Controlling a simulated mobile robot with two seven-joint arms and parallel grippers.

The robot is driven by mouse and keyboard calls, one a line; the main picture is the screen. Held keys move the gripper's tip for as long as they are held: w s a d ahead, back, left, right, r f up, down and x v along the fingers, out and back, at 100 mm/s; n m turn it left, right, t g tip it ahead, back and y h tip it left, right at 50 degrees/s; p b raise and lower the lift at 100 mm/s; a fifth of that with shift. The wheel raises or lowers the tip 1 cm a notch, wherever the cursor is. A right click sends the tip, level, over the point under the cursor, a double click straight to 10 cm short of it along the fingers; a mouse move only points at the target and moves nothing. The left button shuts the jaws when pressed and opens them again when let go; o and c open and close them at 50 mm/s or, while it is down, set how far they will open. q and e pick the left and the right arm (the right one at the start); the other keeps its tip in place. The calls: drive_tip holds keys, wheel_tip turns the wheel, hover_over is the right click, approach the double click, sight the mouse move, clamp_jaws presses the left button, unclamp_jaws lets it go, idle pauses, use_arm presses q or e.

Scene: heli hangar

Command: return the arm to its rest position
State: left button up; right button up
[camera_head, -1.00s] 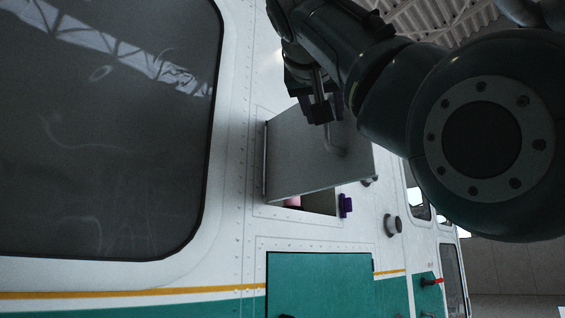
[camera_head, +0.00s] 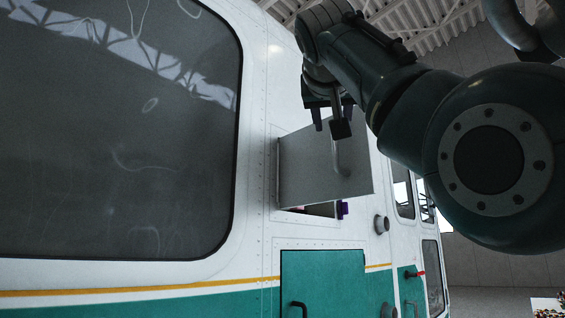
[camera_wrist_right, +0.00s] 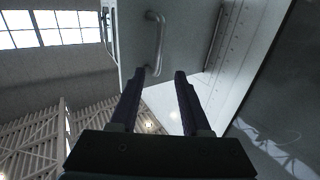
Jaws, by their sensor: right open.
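My right gripper (camera_head: 332,120) is open and empty in the head view, at the top edge of a grey hatch door (camera_head: 305,175) in the picture. The door stands open from the white helicopter side and has a bar handle (camera_head: 341,160). In the right wrist view my gripper's two fingers (camera_wrist_right: 160,76) are apart with nothing between them. The door (camera_wrist_right: 132,28) and its handle (camera_wrist_right: 156,42) show beyond the fingertips. My right arm is raised and bent across the right of the head view. My left gripper is not in view.
The helicopter side has a large dark window (camera_head: 110,130) at left and a teal panel (camera_head: 325,285) below the hatch. The opening behind the door is mostly hidden; a purple part (camera_head: 342,209) shows at its edge. A round fitting (camera_head: 382,224) sticks out right of it.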

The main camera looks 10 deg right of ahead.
wheel_tip(320, 180, down, 17)
drive_tip(key=n+g+y+p, duration=0.1)
drive_tip(key=g+y+p, duration=0.1)
drive_tip(key=g+p, duration=0.1)
drive_tip(key=s+d+f+n+g+y+p, duration=0.15)
drive_tip(key=s+f, duration=0.25)
drive_tip(key=f, duration=0.4)
drive_tip(key=s+a+f+n+g+y+p, duration=0.1)
drive_tip(key=s+f+g, duration=0.15)
drive_tip(key=f, duration=0.55)
drive_tip(key=s+f+n+g+y+p, duration=0.1)
drive_tip(key=s+f, duration=0.4)
drive_tip(key=s, duration=0.2)
drive_tip(key=s+f+g+y+p, duration=0.1)
drive_tip(key=s+f, duration=0.4)
drive_tip(key=s, duration=0.2)
drive_tip(key=s+a+f+n+g+p, duration=0.1)
drive_tip(key=s+g, duration=0.1)
drive_tip(key=s, duration=0.6)
drive_tip(key=s+a+f+n+g+y+p, duration=0.1)
drive_tip(key=s, duration=0.8)
drive_tip(key=shift+s+f+g, duration=0.25)
drive_tip(key=shift+f+g, duration=0.05)
drive_tip(key=shift+g, duration=0.1)
drive_tip(key=shift+a, duration=0.1)
